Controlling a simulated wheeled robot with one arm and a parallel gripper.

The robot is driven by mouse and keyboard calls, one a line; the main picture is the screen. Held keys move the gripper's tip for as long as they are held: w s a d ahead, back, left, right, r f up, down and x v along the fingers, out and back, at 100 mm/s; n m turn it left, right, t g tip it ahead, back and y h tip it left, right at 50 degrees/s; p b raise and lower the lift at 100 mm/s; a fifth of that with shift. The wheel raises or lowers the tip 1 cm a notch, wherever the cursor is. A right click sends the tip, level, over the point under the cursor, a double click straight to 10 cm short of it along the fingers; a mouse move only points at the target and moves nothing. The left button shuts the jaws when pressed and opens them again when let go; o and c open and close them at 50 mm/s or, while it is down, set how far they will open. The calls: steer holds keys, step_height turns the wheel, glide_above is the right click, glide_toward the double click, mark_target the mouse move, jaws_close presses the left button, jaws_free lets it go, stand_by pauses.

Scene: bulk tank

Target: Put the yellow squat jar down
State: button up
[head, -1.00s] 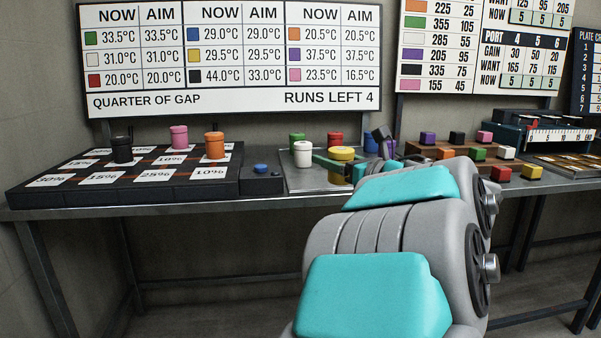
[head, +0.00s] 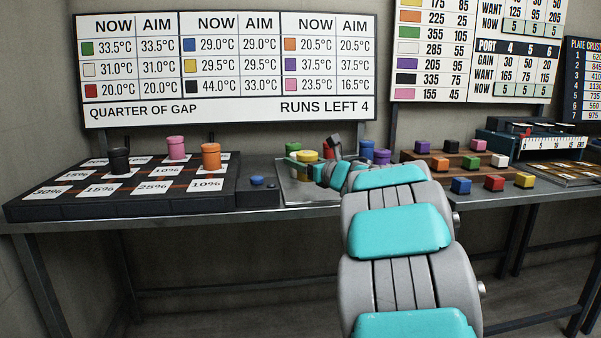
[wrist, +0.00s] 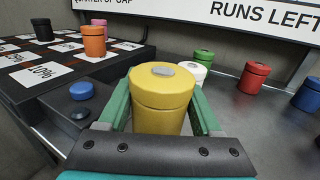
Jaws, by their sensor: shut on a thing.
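The yellow squat jar (wrist: 161,95) is upright between the green fingers of my gripper (wrist: 162,120), which is shut on it. In the head view the yellow jar (head: 306,160) shows over the metal tray (head: 297,193), partly hidden by my gripper (head: 318,172). Its base is hidden in the wrist view, so I cannot tell whether it touches the tray.
Left of the tray is a blue button (wrist: 80,91) on a dark box, and the black board of percent cards (head: 60,200) with black (head: 119,161), pink (head: 176,148) and orange (head: 211,157) jars. White (wrist: 193,74), green (wrist: 204,58), red (wrist: 253,79) and blue (wrist: 307,95) jars stand behind and to the right.

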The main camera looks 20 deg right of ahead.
steer(key=shift+w+f, duration=0.2)
steer(key=shift+w, duration=0.15)
steer(key=shift+f, duration=1.55)
steer(key=shift+s+f, duration=0.1)
steer(key=shift+f, duration=0.15)
steer(key=o, duration=1.5)
steer(key=shift+r, duration=0.1)
steer(key=shift+r, duration=0.2)
steer(key=shift+s+f, duration=0.1)
steer(key=shift+s, duration=0.15)
steer(key=s+d+b, duration=0.1)
steer(key=s+d, duration=0.1)
steer(key=s, duration=0.9)
steer(key=shift+s, duration=0.15)
